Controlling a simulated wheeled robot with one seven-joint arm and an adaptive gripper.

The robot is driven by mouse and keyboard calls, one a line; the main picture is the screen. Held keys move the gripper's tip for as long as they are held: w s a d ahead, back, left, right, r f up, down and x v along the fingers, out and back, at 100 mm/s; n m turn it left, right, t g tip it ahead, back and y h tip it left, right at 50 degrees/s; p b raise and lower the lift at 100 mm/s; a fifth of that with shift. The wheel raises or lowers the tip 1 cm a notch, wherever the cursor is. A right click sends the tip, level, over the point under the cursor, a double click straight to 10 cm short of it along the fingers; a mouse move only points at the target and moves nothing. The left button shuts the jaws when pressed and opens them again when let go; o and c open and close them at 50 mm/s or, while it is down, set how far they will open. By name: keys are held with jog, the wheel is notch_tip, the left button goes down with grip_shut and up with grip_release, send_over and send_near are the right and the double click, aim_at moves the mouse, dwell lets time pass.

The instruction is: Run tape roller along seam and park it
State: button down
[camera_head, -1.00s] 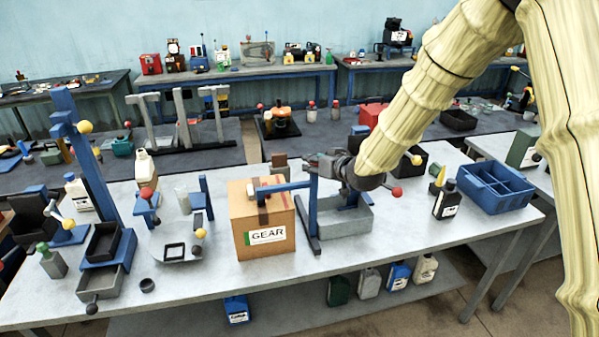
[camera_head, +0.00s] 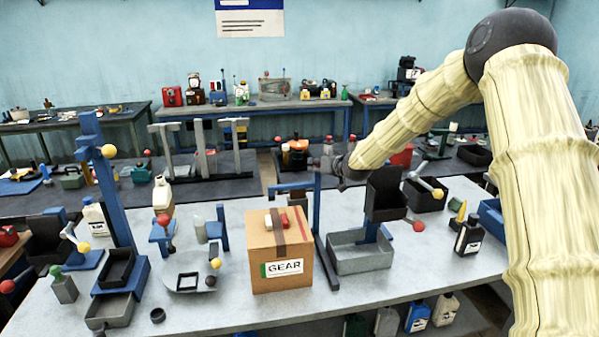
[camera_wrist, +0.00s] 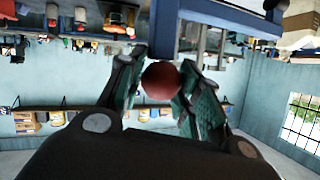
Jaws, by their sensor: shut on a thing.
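A cardboard box (camera_head: 282,270) labelled GEAR stands on the workbench, with dark tape strips (camera_head: 277,232) over its top. A small red and white item (camera_head: 282,221) shows on or just above the box top. A blue upright (camera_head: 318,235) stands close to the box's right side, and a blue bar (camera_head: 292,187) reaches left from it, raised behind the box top. My gripper (camera_head: 327,163) is at the upright's top. In the wrist view my gripper (camera_wrist: 160,84) is shut on a red ball knob (camera_wrist: 161,80) beside a blue bar (camera_wrist: 163,25). Which item is the tape roller I cannot tell.
A grey open tray (camera_head: 360,262) with a dark bin (camera_head: 385,193) above it stands right of the box. Blue fixtures with red and yellow knobs (camera_head: 162,219) crowd the left. A black bottle (camera_head: 468,236) stands at right. Bare bench top shows in front of the tray.

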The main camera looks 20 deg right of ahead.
jog(key=shift+w+d, duration=0.15)
jog(key=shift+w, duration=0.05)
jog(key=shift+w+r, duration=0.1)
jog(key=shift+r, duration=0.15)
jog(key=c, duration=1.4)
grip_release()
jog(key=o, duration=0.3)
jog(key=shift+w, duration=0.15)
jog(key=shift+o, duration=0.6)
jog(key=shift+w+f, duration=0.1)
jog(key=shift+f, duration=0.15)
jog(key=shift+s+r, duration=0.15)
jog(key=shift+s, duration=0.1)
jog(key=v, duration=1.1)
jog(key=shift+s, duration=0.3)
